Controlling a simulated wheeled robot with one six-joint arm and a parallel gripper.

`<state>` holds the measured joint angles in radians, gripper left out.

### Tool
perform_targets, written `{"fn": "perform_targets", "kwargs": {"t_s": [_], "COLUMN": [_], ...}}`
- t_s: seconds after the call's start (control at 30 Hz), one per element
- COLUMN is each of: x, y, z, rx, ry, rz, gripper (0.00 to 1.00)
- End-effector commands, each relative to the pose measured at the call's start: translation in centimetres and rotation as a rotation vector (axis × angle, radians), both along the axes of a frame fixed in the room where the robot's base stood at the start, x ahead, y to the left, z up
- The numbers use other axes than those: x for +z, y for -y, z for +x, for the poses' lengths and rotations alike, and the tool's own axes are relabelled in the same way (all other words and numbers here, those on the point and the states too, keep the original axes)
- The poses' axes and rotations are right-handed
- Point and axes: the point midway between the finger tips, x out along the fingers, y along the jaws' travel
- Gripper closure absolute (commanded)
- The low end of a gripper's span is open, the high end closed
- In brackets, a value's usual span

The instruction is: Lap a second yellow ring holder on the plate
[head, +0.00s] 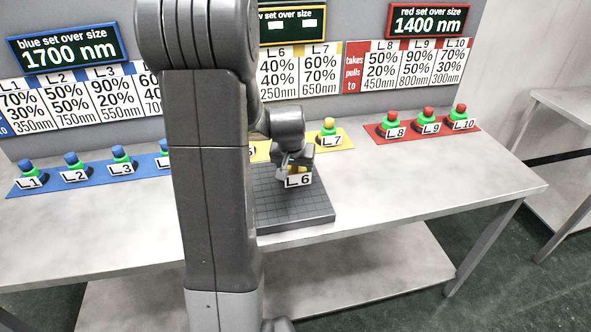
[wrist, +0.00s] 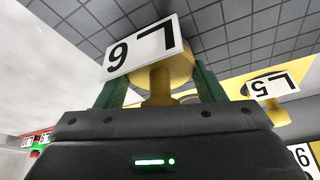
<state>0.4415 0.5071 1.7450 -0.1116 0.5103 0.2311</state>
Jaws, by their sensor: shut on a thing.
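My gripper (head: 298,168) is shut on the yellow ring holder L6 (wrist: 178,62), above or on the dark gridded plate (head: 318,213). Its white L6 label (head: 298,181) faces the head camera. In the wrist view the green fingers of my gripper (wrist: 160,88) sit on either side of the yellow knob. The plate (wrist: 230,38) fills the background there. I cannot tell whether L6 touches the plate. Yellow holder L5 (wrist: 272,102) stands apart to the right in the wrist view. Yellow holder L7 (head: 328,131) stands on the yellow strip behind the plate.
Blue holders stand on a blue strip (head: 48,186) at left, red ones on a red strip (head: 400,139) at right. The yellow over-size display (head: 306,32) is partly hidden by my arm. The L6 card reads 40%, 40%, 250 nm. The bench right of the plate is clear.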

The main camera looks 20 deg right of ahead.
Motion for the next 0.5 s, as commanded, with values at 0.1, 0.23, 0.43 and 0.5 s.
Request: {"fn": "perform_targets", "kwargs": {"t_s": [0.1, 0.23, 0.43, 0.5], "x": [3.5, 5.7, 7.6, 7.6], "y": [-0.1, -0.3, -0.4, -0.4], "z": [0.3, 0.5, 0.6, 0.6], "rx": [0.005, 0.007, 0.01, 0.01], "ry": [0.008, 0.008, 0.007, 0.007], "rz": [-0.004, -0.004, -0.004, -0.004], "gripper": [0.71, 0.71, 0.71, 0.71]}}
